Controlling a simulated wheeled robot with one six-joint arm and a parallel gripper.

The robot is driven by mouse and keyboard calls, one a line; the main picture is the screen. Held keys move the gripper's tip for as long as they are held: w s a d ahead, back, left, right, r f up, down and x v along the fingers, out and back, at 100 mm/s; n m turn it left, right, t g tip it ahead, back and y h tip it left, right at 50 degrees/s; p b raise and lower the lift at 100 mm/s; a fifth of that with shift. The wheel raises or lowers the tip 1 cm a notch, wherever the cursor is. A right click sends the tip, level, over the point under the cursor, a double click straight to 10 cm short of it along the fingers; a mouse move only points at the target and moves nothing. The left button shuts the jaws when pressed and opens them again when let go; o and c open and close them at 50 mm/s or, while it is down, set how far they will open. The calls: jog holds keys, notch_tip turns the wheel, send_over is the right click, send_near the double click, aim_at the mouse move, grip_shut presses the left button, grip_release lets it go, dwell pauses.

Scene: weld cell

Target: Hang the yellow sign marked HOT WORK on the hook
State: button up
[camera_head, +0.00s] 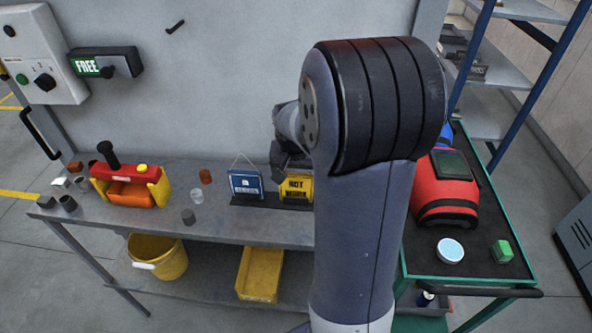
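The yellow sign marked HOT WORK (296,188) stands upright on the bench at the right end of a dark base, partly hidden by my arm. My gripper (287,172) is at the sign's top edge, and its fingers are mostly hidden behind my arm and wrist. I cannot tell whether it is open or shut on the sign. A small black hook (175,26) sticks out of the grey wall panel at the upper left, with nothing hanging on it.
A blue sign (246,183) with a cord stands left of the yellow one on the dark base (262,202). A red-and-yellow caddy (132,190) and small cups stand left on the bench (240,224). A black FREE box (105,64) is below left of the hook. A red welding mask (446,190) lies right.

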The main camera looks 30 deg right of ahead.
jog(key=shift+f, duration=0.15)
jog(key=shift+f, duration=0.15)
jog(key=o, duration=1.1)
jog(key=shift+o, duration=0.2)
jog(key=shift+r, duration=0.2)
jog(key=b+v, duration=0.2)
jog(key=v, duration=0.8)
jog(key=shift+s+a+r, duration=0.15)
jog(key=shift+s+a, duration=0.25)
jog(key=x, duration=0.3)
jog(key=p+x, duration=0.1)
jog(key=x, duration=0.3)
jog(key=p+x, duration=0.1)
jog(key=x, duration=0.3)
jog(key=shift+w+d+r, duration=0.1)
jog(key=shift+w+d, duration=0.2)
jog(key=shift+d, duration=0.1)
jog(key=shift+r, duration=0.1)
